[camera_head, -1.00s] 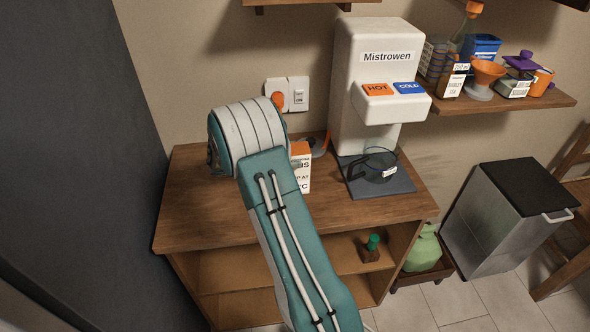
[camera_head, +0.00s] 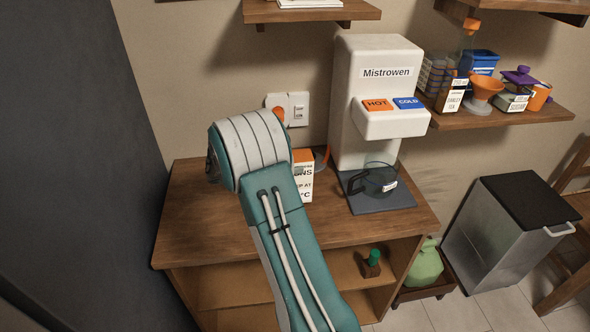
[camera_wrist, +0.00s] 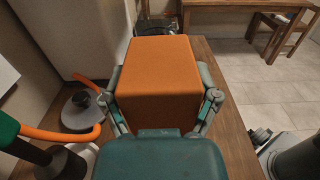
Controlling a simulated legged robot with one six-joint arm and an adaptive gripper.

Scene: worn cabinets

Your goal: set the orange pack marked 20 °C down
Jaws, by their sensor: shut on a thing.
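The orange pack (camera_head: 302,178) shows in the head view as a box with an orange top and a white printed front, partly hidden by my arm. The print ends in "°C", but the number is hidden. In the wrist view the pack (camera_wrist: 160,65) shows a plain orange face. My gripper (camera_wrist: 163,92) is shut on it, one finger at each side. In the head view the pack appears at the wooden cabinet top (camera_head: 215,225). I cannot tell whether its base touches the wood.
A white dispenser (camera_head: 378,90) stands right of the pack, with a dark glass mug (camera_head: 380,178) on its grey base. An orange hose (camera_wrist: 70,132) and a grey round item (camera_wrist: 78,112) are close by. The front-left cabinet top is clear. A shelf (camera_head: 530,112) holds several containers.

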